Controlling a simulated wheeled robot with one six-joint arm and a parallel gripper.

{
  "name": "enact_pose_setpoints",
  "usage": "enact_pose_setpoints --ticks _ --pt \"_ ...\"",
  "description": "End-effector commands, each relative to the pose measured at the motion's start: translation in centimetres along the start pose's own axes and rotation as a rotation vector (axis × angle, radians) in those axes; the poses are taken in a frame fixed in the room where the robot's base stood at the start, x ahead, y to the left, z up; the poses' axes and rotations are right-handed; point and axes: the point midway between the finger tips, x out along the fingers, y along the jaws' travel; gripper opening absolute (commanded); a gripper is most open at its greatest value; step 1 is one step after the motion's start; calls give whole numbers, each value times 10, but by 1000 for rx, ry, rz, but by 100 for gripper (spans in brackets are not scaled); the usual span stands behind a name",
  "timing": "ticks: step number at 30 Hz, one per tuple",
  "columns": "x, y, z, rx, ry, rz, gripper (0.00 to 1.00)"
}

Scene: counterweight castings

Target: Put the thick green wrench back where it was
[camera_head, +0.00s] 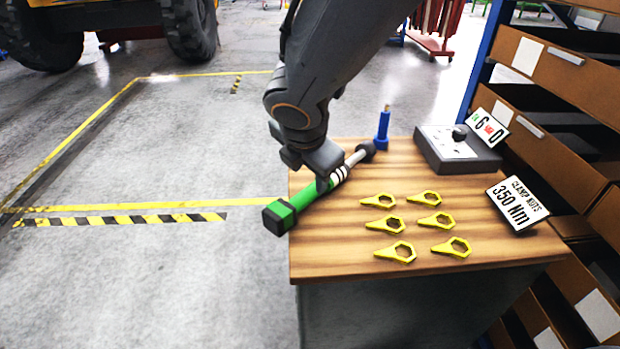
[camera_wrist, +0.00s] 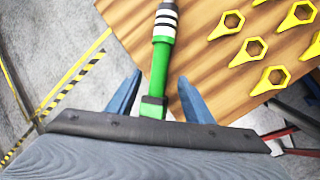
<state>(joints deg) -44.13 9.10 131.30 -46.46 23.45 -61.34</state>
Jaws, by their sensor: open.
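The thick green wrench (camera_head: 308,195) has a green handle with a dark end block, white and black bands and a grey shaft. It lies slantwise at the left edge of the wooden worktop (camera_head: 345,255), its handle end reaching past the edge. In the wrist view the green wrench (camera_wrist: 160,65) runs between the two blue fingers. My gripper (camera_head: 322,182) is over the handle in the head view, and part of the wrench is hidden behind it. My gripper (camera_wrist: 155,90) is open, with a gap on both sides of the handle.
Several yellow ring tags (camera_head: 437,222) lie on the worktop right of the wrench. A blue bottle-like object (camera_head: 382,130), a grey tester box (camera_head: 455,150) and a "350 Nm" sign (camera_head: 517,203) stand farther back and right. Shelf bins (camera_head: 535,60) line the right side.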

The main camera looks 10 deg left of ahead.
Motion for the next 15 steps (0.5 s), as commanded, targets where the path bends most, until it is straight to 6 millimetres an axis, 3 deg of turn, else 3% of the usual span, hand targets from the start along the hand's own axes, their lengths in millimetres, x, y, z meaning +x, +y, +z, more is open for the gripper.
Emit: enact_pose_setpoints --ticks 6,15 --pt "-26 0 0 1 -1 0 47" --pt "-29 -3 2 17 0 -6 47"
